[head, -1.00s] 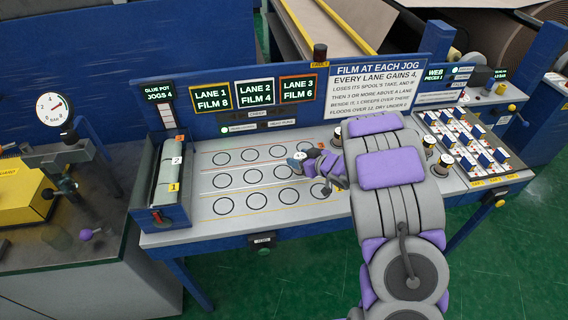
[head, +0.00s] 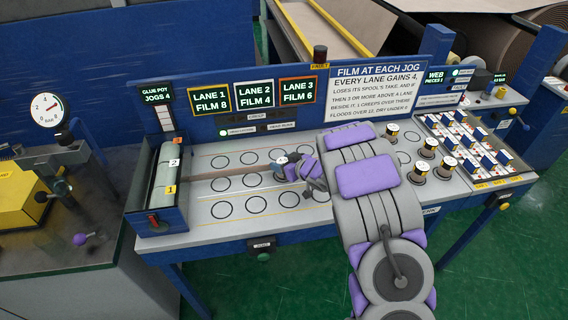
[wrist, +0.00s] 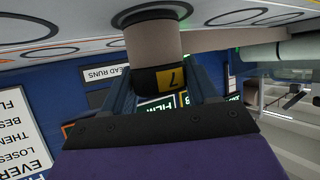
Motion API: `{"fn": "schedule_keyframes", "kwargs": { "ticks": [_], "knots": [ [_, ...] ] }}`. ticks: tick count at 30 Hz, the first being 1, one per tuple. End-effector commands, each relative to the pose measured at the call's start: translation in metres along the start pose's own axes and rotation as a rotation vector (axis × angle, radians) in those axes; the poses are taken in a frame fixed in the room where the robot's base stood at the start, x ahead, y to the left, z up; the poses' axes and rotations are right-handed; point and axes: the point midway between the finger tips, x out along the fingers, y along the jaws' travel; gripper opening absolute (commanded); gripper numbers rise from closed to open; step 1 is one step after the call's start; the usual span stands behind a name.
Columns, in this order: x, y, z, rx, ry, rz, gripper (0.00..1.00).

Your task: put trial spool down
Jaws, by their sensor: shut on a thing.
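My gripper (head: 284,168) is over the ringed bed (head: 237,194), near the third column of rings, at the back or middle row. In the wrist view my gripper (wrist: 162,88) is shut on a spool (wrist: 153,45) with a tan body and a black end marked with a yellow 7. Its far end is at a dark ring, seen upside down; whether it touches the bed I cannot tell. In the head view only a pale top of the spool (head: 281,160) shows beside the gripper. My arm hides the bed's right part.
Several spools (head: 428,147) stand right of my arm, beside a rack (head: 470,146) of small blue-and-white pieces. A box with a pale roll (head: 166,176) is at left. Signs read lane 1 film 8 (head: 209,97), lane 2 film 4 (head: 255,93), lane 3 film 6 (head: 299,89).

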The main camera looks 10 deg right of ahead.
Motion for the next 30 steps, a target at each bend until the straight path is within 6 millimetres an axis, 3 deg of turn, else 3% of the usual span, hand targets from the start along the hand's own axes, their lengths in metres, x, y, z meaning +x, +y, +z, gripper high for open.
{"fn": "schedule_keyframes", "kwargs": {
  "ticks": [1, 2, 9, 20, 30],
  "knots": [
    [0.001, -0.001, 0.001, 0.000, -0.001, -0.001, 0.25],
    [0.001, -0.001, 0.001, 0.000, -0.001, -0.001, 0.61],
    [-0.001, 0.003, 0.002, 0.003, 0.002, -0.001, 0.84],
    [-0.008, 0.003, -0.001, 0.002, 0.001, 0.000, 0.84],
    [-0.073, 0.003, -0.002, 0.004, 0.000, 0.002, 0.84]
  ]
}}
